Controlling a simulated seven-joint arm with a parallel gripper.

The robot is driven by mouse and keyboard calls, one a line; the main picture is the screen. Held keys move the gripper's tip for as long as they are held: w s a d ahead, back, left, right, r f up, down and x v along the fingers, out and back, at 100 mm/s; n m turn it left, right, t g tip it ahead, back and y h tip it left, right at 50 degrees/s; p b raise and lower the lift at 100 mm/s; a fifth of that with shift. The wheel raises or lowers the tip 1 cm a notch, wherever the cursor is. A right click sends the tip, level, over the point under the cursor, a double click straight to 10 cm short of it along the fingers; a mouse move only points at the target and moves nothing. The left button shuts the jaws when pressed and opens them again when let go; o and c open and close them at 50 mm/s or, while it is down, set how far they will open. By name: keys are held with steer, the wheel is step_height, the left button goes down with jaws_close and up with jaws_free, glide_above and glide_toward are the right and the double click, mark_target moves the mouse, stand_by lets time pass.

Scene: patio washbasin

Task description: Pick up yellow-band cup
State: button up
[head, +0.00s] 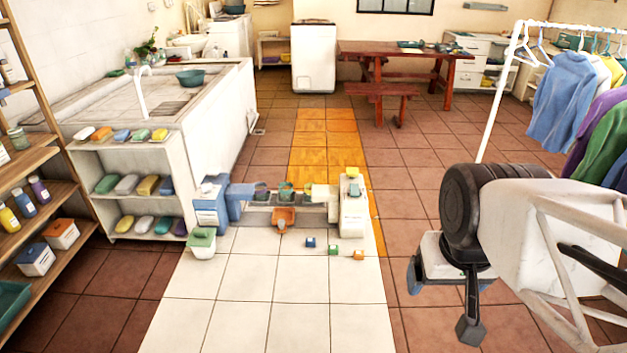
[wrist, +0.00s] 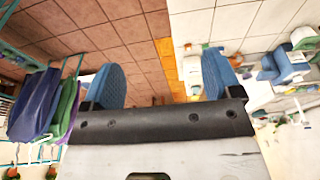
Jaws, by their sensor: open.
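My gripper (head: 441,300) hangs at the right in the head view, over the reddish tiles and well apart from the low bench. In the wrist view its two blue finger pads (wrist: 164,82) stand wide apart with nothing between them. Two small dark teal cups, a left one (head: 261,192) and a right one (head: 286,191), stand on the low bench (head: 300,208) in the middle of the head view. No yellow band can be made out on either, so I cannot tell which cup is the yellow-band one. In the wrist view the cups are too small to tell.
Small blue (head: 310,242), green (head: 332,250) and orange (head: 358,255) blocks lie on the pale tiles. An orange container (head: 284,219) is at the bench. A clothes rack (head: 497,95) stands right. A stocked shelf (head: 140,190) stands left.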

steer(key=w+a+m, duration=0.2)
steer(key=w+m, duration=0.1)
steer(key=w, duration=0.8)
steer(key=w+a+m+g, duration=0.1)
steer(key=w+a+m, duration=0.2)
steer(key=w, duration=0.9)
steer(key=w+a+m, duration=0.2)
steer(key=w+m, duration=0.1)
steer(key=w, duration=0.8)
steer(key=w+a+f+m, duration=0.4)
steer(key=w+a+f, duration=0.3)
steer(key=w+f, duration=0.3)
steer(key=w+a+f+m+g, duration=0.1)
steer(key=w+a+f+m, duration=0.4)
steer(key=w+f, duration=0.6)
steer(key=w+a, duration=0.2)
steer(key=w, duration=0.5)
steer(key=shift+w+f+m+g, duration=0.3)
steer(key=shift+w, duration=0.1)
steer(key=shift+a, duration=0.1)
steer(key=shift+f, duration=1.25)
